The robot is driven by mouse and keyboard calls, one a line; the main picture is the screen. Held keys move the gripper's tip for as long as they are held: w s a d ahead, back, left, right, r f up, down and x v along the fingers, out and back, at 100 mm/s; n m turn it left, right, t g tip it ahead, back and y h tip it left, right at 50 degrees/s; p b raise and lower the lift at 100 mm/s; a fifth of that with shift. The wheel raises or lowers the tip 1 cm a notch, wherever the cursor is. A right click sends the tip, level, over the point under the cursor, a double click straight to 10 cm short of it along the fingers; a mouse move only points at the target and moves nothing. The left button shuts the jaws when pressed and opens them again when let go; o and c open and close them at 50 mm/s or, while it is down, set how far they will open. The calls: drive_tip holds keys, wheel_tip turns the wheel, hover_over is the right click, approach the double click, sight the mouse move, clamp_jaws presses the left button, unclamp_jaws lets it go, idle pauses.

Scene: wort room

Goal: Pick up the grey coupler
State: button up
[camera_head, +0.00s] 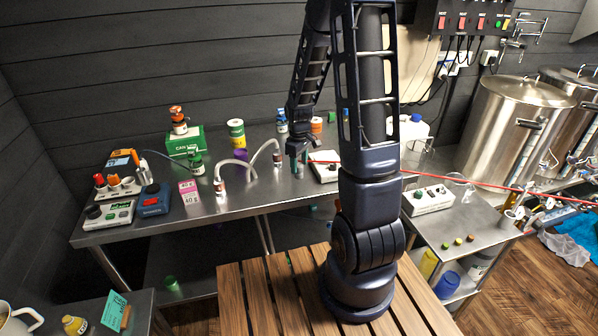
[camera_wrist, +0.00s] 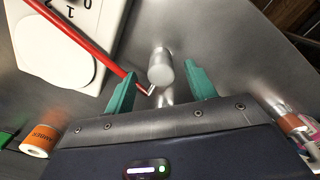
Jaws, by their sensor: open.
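A light grey cylindrical piece, which looks like the grey coupler (camera_wrist: 160,70), is on the steel table in the wrist view, just ahead of and between my fingertips. A smaller shiny metal part shows behind it, partly hidden by my gripper's body. My gripper (camera_wrist: 161,86) is open, with one teal finger on each side and nothing clamped. In the head view my gripper (camera_head: 298,156) hangs low over the steel table, pointing down. I cannot make out the coupler there.
A white dial box (camera_wrist: 65,40) lies close left of my fingers, with a red rod (camera_wrist: 85,45) crossing it toward the left finger. An orange-labelled tub (camera_wrist: 40,140) is at lower left. Hose-linked jars (camera_head: 278,158) stand left of my gripper on the steel table (camera_head: 255,190).

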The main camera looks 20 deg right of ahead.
sight(299, 165)
drive_tip(key=shift+f, duration=1.6)
drive_tip(key=shift+c, duration=0.2)
drive_tip(key=c, duration=1)
drive_tip(key=shift+r, duration=0.15)
